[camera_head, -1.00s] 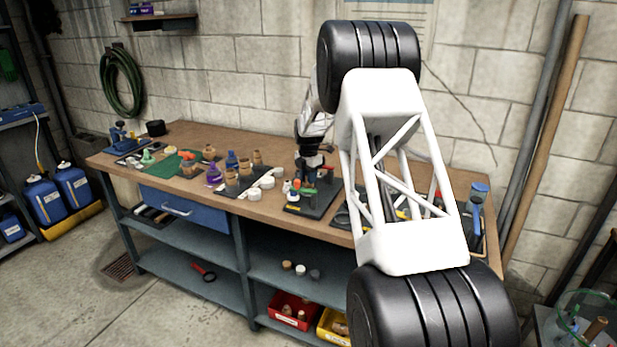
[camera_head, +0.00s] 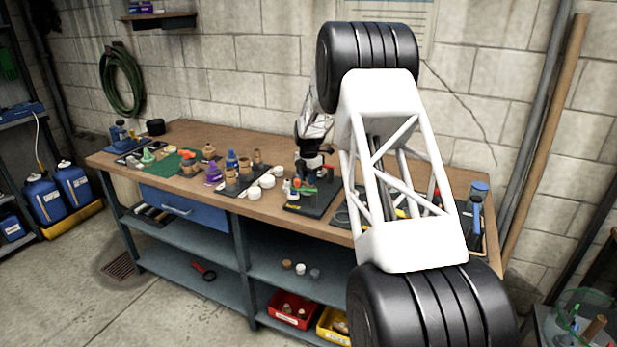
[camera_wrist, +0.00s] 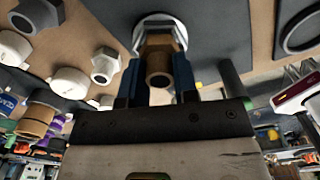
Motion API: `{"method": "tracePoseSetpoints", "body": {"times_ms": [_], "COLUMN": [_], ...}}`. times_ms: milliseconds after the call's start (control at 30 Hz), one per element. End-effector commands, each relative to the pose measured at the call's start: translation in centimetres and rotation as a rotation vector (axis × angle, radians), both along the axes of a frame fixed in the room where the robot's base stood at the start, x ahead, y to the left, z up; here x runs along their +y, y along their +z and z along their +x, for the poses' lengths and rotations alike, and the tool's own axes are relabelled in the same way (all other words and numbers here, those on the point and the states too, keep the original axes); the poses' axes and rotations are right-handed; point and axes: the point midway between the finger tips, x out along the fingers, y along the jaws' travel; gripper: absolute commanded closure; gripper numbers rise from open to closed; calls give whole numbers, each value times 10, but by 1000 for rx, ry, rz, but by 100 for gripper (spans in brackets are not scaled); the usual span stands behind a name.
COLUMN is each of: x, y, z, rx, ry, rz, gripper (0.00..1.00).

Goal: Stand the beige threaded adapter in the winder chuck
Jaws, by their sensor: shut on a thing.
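My gripper (camera_wrist: 157,62) is shut on the beige threaded adapter (camera_wrist: 159,72) in the wrist view, with a blue finger on each side of it. The adapter shows a hollow round end toward the camera and a wider hexagonal part behind. Just beyond it is a pale round ring (camera_wrist: 142,20) on a dark surface, which looks like the winder chuck. The adapter overlaps the ring in this view, and I cannot tell whether it is in it or above it. In the head view my gripper (camera_head: 313,162) is over the dark winder base (camera_head: 308,206); the adapter is too small to make out there.
White round caps (camera_head: 267,181) and brown fittings on a dark mat stand left of the winder base. In the wrist view, grey hex nuts (camera_wrist: 105,65) lie to the left and a dark ring (camera_wrist: 302,28) to the right. A dark post (camera_wrist: 232,80) stands close right of my gripper.

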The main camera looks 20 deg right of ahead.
Motion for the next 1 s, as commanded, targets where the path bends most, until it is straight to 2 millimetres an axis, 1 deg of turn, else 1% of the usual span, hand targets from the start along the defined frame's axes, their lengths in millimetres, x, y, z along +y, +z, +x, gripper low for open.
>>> {"method": "tracePoseSetpoints", "body": {"times_ms": [433,1000], "x": [0,0], "y": [-9,-11], "z": [0,0], "rx": [1,1], "ry": [0,0], "rz": [0,0], "gripper": [96,96]}}
